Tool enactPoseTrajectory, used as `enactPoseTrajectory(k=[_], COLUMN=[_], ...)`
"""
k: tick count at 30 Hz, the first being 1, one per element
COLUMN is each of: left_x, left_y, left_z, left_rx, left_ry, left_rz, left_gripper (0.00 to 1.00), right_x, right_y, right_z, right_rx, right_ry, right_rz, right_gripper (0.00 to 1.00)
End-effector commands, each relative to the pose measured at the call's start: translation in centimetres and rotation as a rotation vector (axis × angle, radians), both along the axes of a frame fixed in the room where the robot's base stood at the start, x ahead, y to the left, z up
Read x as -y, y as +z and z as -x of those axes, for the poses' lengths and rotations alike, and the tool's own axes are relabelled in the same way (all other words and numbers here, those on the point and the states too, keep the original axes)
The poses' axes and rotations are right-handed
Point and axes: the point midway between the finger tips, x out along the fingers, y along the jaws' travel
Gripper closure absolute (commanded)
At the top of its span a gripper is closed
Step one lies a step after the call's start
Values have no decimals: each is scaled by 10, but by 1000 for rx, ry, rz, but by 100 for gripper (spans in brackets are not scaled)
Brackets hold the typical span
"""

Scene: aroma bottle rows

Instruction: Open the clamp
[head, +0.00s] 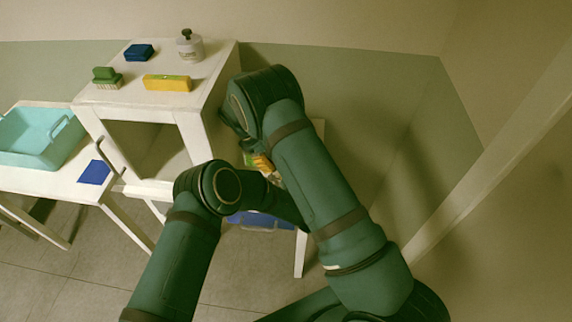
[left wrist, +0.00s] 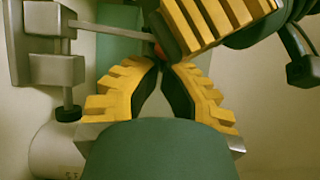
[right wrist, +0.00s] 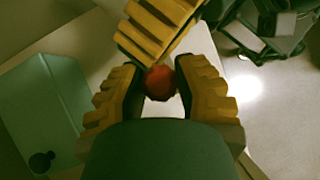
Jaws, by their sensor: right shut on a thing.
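The clamp (left wrist: 57,70) shows in the left wrist view as grey blocks on a plate, with a thin rod running right to a red ball (left wrist: 160,50). In the right wrist view the red ball (right wrist: 160,83) sits between the fingertips of my right gripper (right wrist: 161,85), which is shut on it. My left gripper (left wrist: 163,66) has its fingertips together just below the ball, with nothing visible between them. One gripper's yellow fingers cross close above the other's in both wrist views. In the head view my arms hide the clamp and most of both grippers.
A white cabinet (head: 213,125) carries a blue block (head: 139,52), a green brush (head: 107,79), a yellow block (head: 167,83) and a bottle (head: 190,47). A turquoise tray (head: 40,155) and a blue square (head: 94,172) are on the left table. A white post (head: 500,165) rises at right.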

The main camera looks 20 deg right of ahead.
Motion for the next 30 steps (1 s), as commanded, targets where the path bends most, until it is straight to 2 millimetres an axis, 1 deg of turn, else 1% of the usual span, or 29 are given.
enactPoseTrajectory(k=[1, 7, 8, 9, 10, 19, 22, 26, 30], left_x=[-4, -5, -5, -5, -5, -3, -3, -3, -3], left_y=[-1, -1, -1, -1, -1, -1, -1, -1, 0], left_z=[-2, -3, -3, -3, -3, -2, -2, -2, -2], left_rx=[0, 1, 1, 1, 1, 1, 1, 1, 1], left_ry=[9, 13, 13, 12, 12, 8, 8, 7, 7], left_rz=[-1, -1, -1, -1, -1, -1, 0, 0, 0], left_gripper=[100, 100, 100, 100, 100, 100, 100, 100, 100], right_x=[0, 1, 1, 2, 2, 2, 1, 1, 1], right_y=[-3, -3, -3, -2, -2, 0, 6, 25, 52], right_z=[2, 3, 3, 2, 2, 1, 0, 0, 1], right_rx=[-7, -7, -8, -7, -7, -2, -1, 0, -1], right_ry=[-2, -3, -3, -3, -2, -1, -2, -2, -2], right_rz=[-2, 1, 2, 1, 2, 2, 2, 0, 1], right_gripper=[100, 100, 57, 43, 37, 37, 37, 37, 37])
